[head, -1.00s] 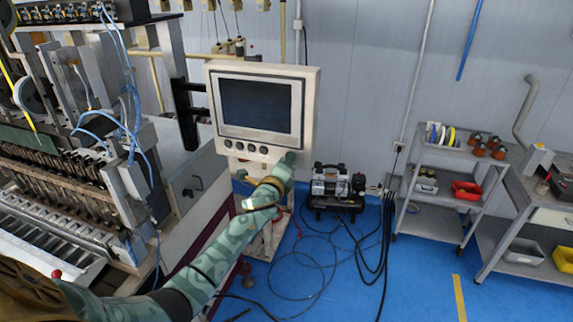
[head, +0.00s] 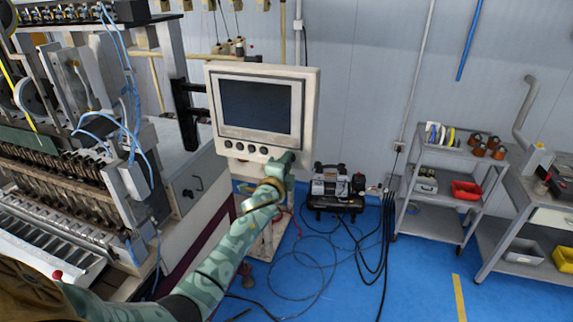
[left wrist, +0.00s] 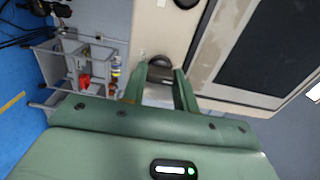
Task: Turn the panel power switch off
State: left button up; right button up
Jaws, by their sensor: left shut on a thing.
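The control panel (head: 309,100) is a cream box with a dark screen (head: 256,105) and a row of dark round buttons below it. My left gripper (head: 287,160) is at the panel's lower right corner. The left wrist view shows its two green fingers (left wrist: 160,74) pointing at the panel face, shut on a dark knob (left wrist: 160,61), which I take to be the power switch. The fingers and wrist hide the switch in the head view, and its exact position cannot be read. My right gripper is not in view.
The coil winding machine (head: 70,170) stands to the left. A compressor (head: 335,188) sits on the blue floor behind the panel, with loose cables around it. A grey shelf cart (head: 441,153) and a bench (head: 535,206) stand at the right.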

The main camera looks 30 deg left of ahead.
pick_arm(q)
jog(key=o, duration=1)
jog(key=v, duration=1.6)
jog(key=shift+s+d, duration=0.1)
jog(key=shift+s, duration=0.05)
